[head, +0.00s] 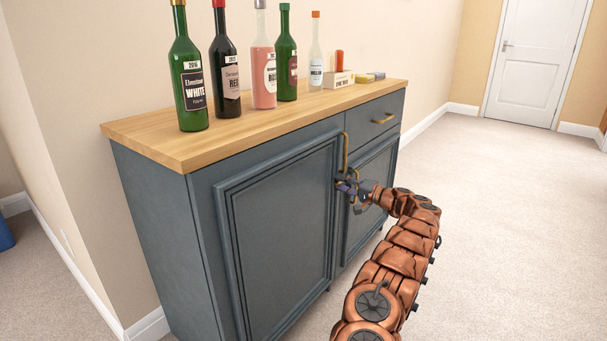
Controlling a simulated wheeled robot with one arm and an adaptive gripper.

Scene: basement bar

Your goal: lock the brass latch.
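The blue-grey cabinet (275,235) has two panelled doors that look shut. A vertical brass bar handle (345,152) is on the left door near the seam. Other brass-coloured hardware (356,190) shows at the right door's inner edge, partly covered by my gripper. I cannot make out the brass latch as a separate part; it is either hidden behind my gripper or too small to tell. My gripper (347,184) is at the seam between the doors, just below the left door's handle. Its fingers are too small to tell whether they are open or touching the hardware.
Several bottles stand along the wooden top (150,130), with a small box (338,79) to their right. A drawer with a brass handle (384,118) is above the right door. The carpet (500,220) right of the cabinet is clear, up to a white door (535,55).

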